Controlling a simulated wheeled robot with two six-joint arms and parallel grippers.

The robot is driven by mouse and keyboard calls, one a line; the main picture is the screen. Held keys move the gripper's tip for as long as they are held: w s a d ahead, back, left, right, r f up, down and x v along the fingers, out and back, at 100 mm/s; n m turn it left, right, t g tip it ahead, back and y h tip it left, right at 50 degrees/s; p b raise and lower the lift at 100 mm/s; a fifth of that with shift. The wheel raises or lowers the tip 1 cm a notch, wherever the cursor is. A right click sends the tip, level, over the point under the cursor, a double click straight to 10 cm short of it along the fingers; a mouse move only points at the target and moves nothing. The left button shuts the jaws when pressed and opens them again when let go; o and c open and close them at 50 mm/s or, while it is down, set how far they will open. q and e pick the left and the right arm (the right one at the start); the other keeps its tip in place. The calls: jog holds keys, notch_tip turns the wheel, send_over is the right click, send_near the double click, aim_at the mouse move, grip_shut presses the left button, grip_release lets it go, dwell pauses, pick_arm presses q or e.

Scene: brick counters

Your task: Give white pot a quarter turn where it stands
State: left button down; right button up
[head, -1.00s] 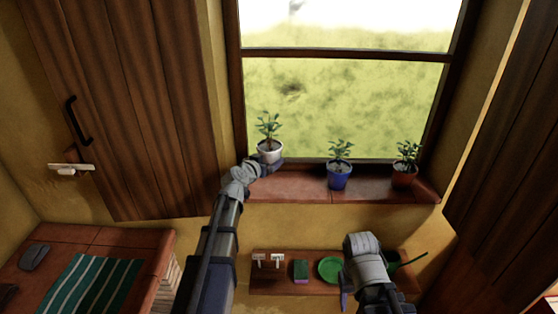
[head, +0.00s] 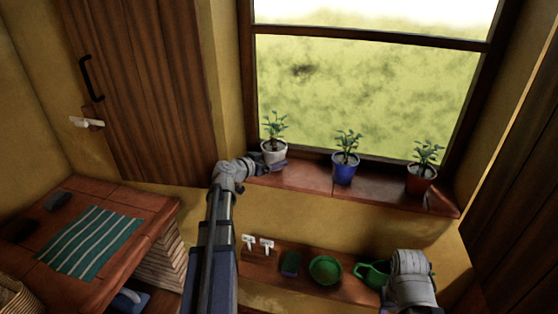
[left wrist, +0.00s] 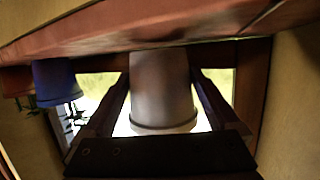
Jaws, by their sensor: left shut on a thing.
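The white pot (head: 273,153), with a small green plant, stands upright on the brick windowsill (head: 318,178) at its left end. My left gripper (head: 274,166) is at the pot's lower front. In the left wrist view, which is upside down, the white pot (left wrist: 161,88) fills the space between the two dark fingers, shut on it from both sides. In the head view my left gripper partly hides the pot's base. My right arm shows at the lower right, but its fingers are not visible.
A blue pot (head: 344,172) and a red-brown pot (head: 420,181) stand further right on the sill. Below is a shelf (head: 327,287) with a sponge (head: 290,264), a green bowl (head: 325,270) and a green watering can (head: 371,273). Bare sill separates the white and blue pots.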

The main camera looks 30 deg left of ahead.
pick_arm(q)
jog(key=shift+s+d, duration=0.1)
jog(key=shift+d+n+y, duration=0.25)
jog(key=shift+n+y, duration=0.55)
jog(key=shift+y, duration=0.3)
jog(key=n+y, duration=0.2)
jog(key=shift+y, duration=0.4)
jog(key=shift+a+f+b, duration=0.15)
jog(key=shift+f+b, duration=0.25)
grip_release()
